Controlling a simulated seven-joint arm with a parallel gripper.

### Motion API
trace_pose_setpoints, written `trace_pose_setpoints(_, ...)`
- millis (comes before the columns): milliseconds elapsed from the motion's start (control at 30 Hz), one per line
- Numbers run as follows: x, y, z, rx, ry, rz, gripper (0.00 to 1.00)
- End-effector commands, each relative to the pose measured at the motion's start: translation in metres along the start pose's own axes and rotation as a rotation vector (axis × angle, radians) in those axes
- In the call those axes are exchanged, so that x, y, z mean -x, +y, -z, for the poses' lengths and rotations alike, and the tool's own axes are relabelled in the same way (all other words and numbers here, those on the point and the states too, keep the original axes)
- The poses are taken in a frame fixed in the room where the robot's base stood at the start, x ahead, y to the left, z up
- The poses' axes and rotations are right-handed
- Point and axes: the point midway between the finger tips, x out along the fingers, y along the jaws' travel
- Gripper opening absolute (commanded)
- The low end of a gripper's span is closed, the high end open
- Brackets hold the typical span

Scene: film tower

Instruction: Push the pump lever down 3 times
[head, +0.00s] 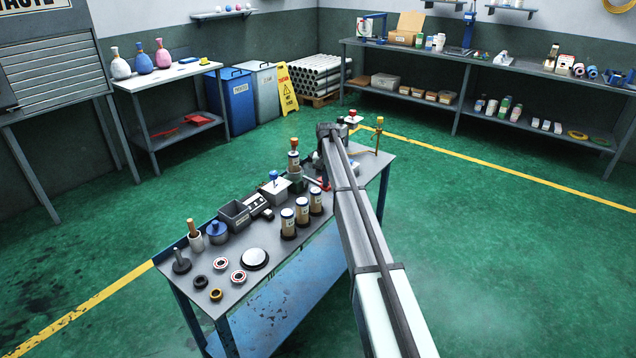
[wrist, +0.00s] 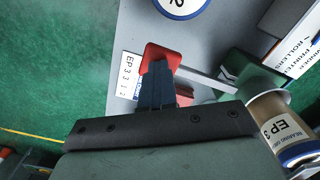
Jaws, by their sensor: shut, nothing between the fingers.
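The pump lever is a thin grey bar (wrist: 207,80) with a red end pad (wrist: 162,52), seen in the wrist view. In the head view the red pad (head: 325,184) shows near the far end of the workbench, partly behind my arm. My gripper (wrist: 157,68) is shut and empty, with its dark fingertips over the red pad. I cannot tell whether they touch it. The lever bar runs right from the pad toward a labelled jar (wrist: 285,135). The lever's pivot is not clear in either view.
The workbench (head: 200,285) holds several labelled jars (head: 302,210), a grey open box (head: 234,215), a blue-knobbed block (head: 274,188) and small rings near its front. A yellow-topped post (head: 378,135) stands at the far right corner. Green floor surrounds the bench.

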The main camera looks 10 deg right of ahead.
Motion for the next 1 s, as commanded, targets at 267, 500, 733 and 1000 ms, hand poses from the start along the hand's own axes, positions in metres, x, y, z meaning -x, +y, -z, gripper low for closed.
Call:
trace_pose_setpoints(267, -0.015, -0.002, 0.001, 0.001, 0.002, 0.003, 0.00)
trace_pose_setpoints(500, -0.027, -0.003, 0.002, 0.002, 0.002, 0.005, 0.00)
trace_pose_setpoints(733, -0.025, -0.004, 0.002, 0.003, 0.004, 0.007, 0.00)
trace_pose_setpoints(1000, -0.009, -0.004, 0.002, 0.003, 0.004, 0.007, 0.00)
